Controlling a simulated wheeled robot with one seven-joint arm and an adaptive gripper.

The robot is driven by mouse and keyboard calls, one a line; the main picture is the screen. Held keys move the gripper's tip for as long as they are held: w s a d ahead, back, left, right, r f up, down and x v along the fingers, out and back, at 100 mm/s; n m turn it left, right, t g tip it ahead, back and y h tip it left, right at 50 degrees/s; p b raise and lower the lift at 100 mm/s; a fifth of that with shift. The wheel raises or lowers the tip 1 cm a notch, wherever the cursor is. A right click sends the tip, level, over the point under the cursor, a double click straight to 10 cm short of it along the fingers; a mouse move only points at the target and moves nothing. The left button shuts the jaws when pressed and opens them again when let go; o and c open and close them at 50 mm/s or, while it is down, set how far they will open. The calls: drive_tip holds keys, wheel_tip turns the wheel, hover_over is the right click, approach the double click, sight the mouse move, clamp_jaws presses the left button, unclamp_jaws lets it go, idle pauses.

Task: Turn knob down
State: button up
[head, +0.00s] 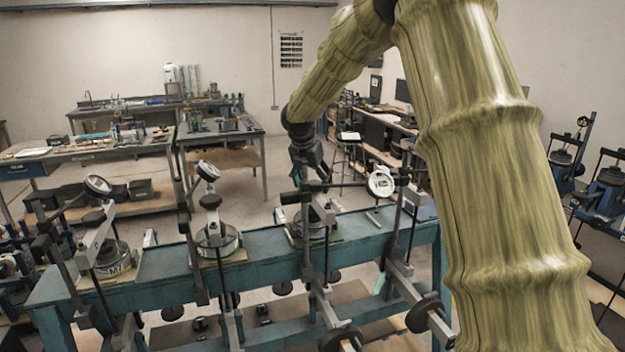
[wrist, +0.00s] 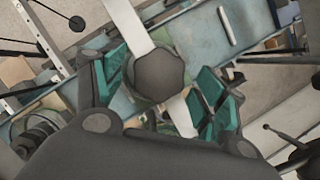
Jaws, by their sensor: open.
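In the wrist view, a dark grey, roughly hexagonal knob (wrist: 159,74) sits on a pale flat bar (wrist: 127,22). My gripper (wrist: 165,92) is open, with one teal-padded finger on each side of the knob. I cannot tell whether either finger touches it. In the head view my gripper (head: 308,172) is at the end of my arm, over the teal bench (head: 265,245) by one of the lever frames. The knob between my fingers cannot be made out there.
Several lever frames with dial gauges stand along the bench, including a white-faced dial (head: 381,183) right of my gripper and another dial (head: 208,171) to its left. Dark bars and weights (head: 341,338) stick out at the front. Worktables (head: 225,132) stand behind.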

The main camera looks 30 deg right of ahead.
drive_tip(key=shift+c, duration=0.5)
drive_tip(key=c, duration=0.9)
drive_tip(key=shift+c, duration=0.2)
